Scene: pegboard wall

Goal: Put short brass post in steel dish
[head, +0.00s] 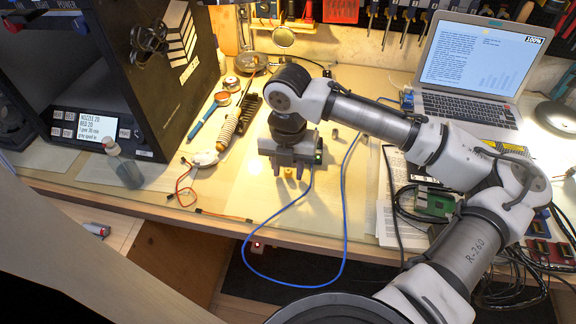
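A short brass post (289,173) stands on the bench, small and yellow. My gripper (288,172) points down over it with its two fingers apart. The post shows between or just behind the fingertips, and I cannot tell whether they touch it. A shallow round metal dish (251,63), which looks like the steel dish, sits at the back of the bench, beyond my gripper and to its left. Its inside looks brownish, and its contents are too small to make out.
A blue cable (343,190) runs from beside my gripper over the bench edge. A small grey cylinder (334,134) stands right of it. A laptop (470,75) stands right.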

